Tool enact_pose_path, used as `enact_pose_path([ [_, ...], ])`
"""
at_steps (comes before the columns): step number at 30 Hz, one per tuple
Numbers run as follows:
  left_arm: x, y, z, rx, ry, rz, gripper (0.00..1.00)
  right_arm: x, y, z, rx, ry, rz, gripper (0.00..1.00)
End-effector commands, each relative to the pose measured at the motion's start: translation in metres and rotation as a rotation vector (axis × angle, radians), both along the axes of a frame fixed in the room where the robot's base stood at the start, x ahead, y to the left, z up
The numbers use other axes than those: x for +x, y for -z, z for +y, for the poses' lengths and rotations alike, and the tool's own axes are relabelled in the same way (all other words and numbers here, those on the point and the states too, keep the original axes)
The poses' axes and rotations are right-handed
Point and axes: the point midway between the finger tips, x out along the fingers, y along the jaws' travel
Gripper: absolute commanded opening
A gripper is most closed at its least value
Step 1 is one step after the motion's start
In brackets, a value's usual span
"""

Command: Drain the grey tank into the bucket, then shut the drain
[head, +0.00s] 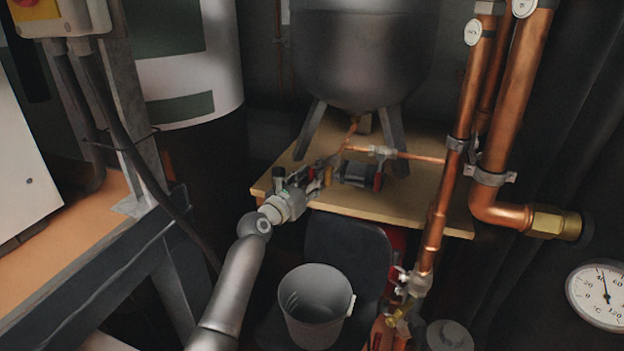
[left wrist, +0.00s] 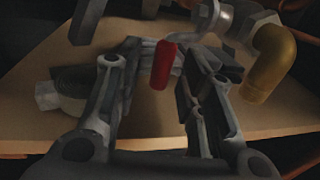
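The grey tank (head: 360,50) stands on legs on a wooden table at the top of the head view. Copper pipe and valve fittings lie below it. My left gripper (head: 308,176) is at these fittings, at the table's front left. In the left wrist view its fingers (left wrist: 163,62) are open, with a red valve lever (left wrist: 162,70) between them and gaps on both sides. The lever points downward in that view. A brass elbow outlet (left wrist: 270,66) is to its right. The grey bucket (head: 315,308) stands upright, lower, in front of the table. My right gripper is out of view.
The wooden table edge (head: 400,216) is close to my left gripper. Thick copper pipes (head: 515,95) rise at the right, with a dial gauge (head: 603,295) beside them. A metal-framed bench (head: 75,240) is at left. A dark chair-like panel (head: 350,255) stands behind the bucket.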

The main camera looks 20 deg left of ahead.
Motion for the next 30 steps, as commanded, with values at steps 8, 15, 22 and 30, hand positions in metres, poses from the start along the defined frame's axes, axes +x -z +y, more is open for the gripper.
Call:
enact_pose_path([
  [8, 0.0119, -0.0002, -0.0021, 0.002, -0.001, 0.000, 0.36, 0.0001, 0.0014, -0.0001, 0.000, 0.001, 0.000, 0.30],
  [15, 0.0120, 0.0001, -0.0023, 0.002, -0.001, 0.001, 0.35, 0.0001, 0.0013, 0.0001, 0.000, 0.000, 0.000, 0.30],
  [22, 0.0119, 0.0002, -0.0024, 0.001, -0.001, 0.001, 0.05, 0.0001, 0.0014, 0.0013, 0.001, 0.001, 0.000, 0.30],
  [30, 0.0118, -0.0008, -0.0023, 0.002, -0.001, 0.004, 0.00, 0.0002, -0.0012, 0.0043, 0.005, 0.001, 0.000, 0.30],
])
